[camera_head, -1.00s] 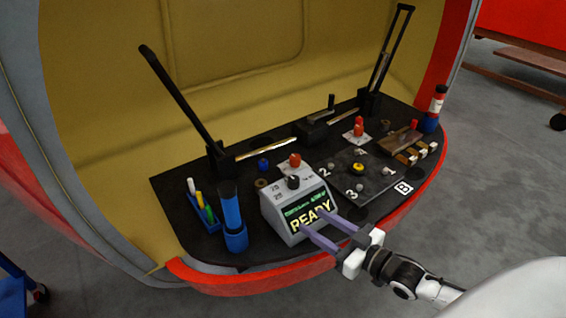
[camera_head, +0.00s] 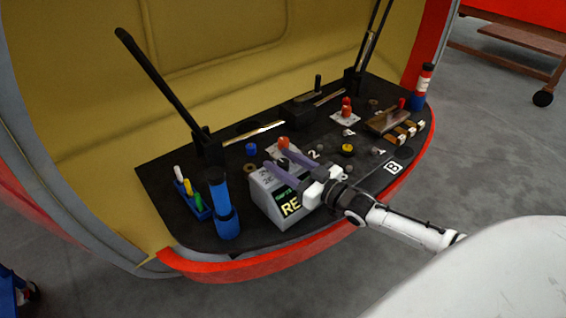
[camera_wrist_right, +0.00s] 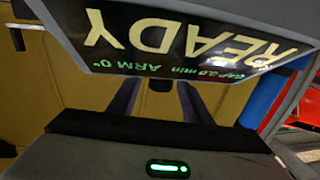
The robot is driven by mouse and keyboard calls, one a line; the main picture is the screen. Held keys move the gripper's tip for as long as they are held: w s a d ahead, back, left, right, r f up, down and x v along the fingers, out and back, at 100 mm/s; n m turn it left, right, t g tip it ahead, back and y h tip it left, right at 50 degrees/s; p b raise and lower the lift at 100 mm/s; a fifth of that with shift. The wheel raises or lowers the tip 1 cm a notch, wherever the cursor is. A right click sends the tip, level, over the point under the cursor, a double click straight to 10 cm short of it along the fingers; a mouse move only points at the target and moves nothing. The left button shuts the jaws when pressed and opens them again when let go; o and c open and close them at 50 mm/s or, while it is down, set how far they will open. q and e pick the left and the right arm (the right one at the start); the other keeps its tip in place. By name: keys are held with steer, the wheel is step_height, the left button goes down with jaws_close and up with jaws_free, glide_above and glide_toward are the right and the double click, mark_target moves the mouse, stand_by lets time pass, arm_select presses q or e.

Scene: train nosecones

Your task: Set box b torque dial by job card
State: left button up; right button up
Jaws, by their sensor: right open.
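A grey box (camera_head: 263,187) with a lit screen stands at the front of the black tabletop. The screen (camera_wrist_right: 185,42) reads READY, with "ARM 0°" in small green letters, upside down in the right wrist view. My right gripper (camera_head: 277,160) is open, its two purple fingers reaching over the top of the box from the right. The dark knob on the box top is hidden behind the gripper. Whether the fingers straddle it cannot be told. A white label marked B (camera_head: 393,167) lies at the right of the tabletop. My left gripper is out of view.
A blue cylinder (camera_head: 222,205) stands close left of the box, beside a blue rack of markers (camera_head: 196,203). Red knobs (camera_head: 346,107) and a yellow knob (camera_head: 347,148) sit behind and to the right. A black bar (camera_head: 155,78) rises at the left.

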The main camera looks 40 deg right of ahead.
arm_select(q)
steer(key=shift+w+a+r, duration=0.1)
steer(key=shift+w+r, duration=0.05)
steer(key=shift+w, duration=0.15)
arm_select(e)
steer(key=shift+c, duration=0.4)
